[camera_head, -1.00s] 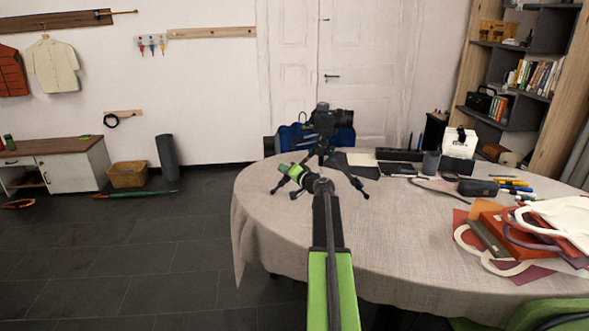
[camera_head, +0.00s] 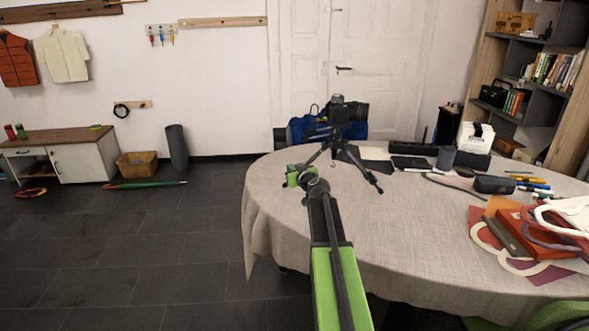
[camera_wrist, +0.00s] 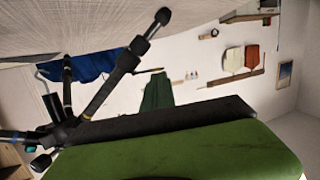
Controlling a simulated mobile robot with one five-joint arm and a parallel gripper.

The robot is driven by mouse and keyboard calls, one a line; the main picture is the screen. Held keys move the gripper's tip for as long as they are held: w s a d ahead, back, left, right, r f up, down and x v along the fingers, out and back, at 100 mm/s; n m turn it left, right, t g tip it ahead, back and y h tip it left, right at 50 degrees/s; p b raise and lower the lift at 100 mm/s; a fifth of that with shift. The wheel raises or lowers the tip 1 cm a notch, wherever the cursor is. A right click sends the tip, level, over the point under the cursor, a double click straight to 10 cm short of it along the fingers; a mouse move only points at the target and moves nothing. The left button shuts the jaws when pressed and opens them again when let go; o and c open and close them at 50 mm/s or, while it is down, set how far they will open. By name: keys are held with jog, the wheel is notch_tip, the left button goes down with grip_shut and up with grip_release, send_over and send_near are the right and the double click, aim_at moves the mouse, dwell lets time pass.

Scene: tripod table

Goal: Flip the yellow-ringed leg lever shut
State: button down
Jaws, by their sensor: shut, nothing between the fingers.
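The black tripod stands on the round table with a dark camera on top (camera_head: 345,112). One of its legs (camera_head: 372,181) reaches toward the front right of the table, and its left leg passes just behind my gripper (camera_head: 292,174). In the wrist view a tripod leg (camera_wrist: 108,88) runs diagonally at the left, ending in a rubber foot (camera_wrist: 162,16). Small pale or yellowish bands show on the legs there, but I cannot tell which lever is yellow-ringed or how it stands. My gripper is shut and empty beside the left leg; contact cannot be told.
The round table (camera_head: 385,250) has a grey cloth. Behind and right of the tripod lie a black tablet (camera_head: 409,163), a grey cup (camera_head: 446,157) and a dark case (camera_head: 495,185). Folders and bags (camera_head: 525,236) lie at the right. The front middle is clear.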

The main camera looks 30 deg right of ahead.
jog(key=shift+a+f+n+h+b, duration=0.2)
jog(key=shift+f+n+b, duration=0.15)
jog(key=shift+n, duration=0.2)
jog(key=shift+a+f+n+h+b, duration=0.2)
jog(key=shift+f+n+b, duration=0.15)
jog(key=shift+n, duration=0.2)
jog(key=shift+d+f+n+h, duration=0.1)
jog(key=shift+n+h, duration=0.2)
jog(key=shift+n, duration=0.2)
jog(key=shift+w+r, duration=0.1)
jog(key=shift+r, duration=0.15)
jog(key=s+a+r+p, duration=0.4)
jog(key=s+p, duration=0.1)
jog(key=s, duration=0.4)
jog(key=shift+s+a+r, duration=0.15)
jog(key=shift+a+r, duration=0.2)
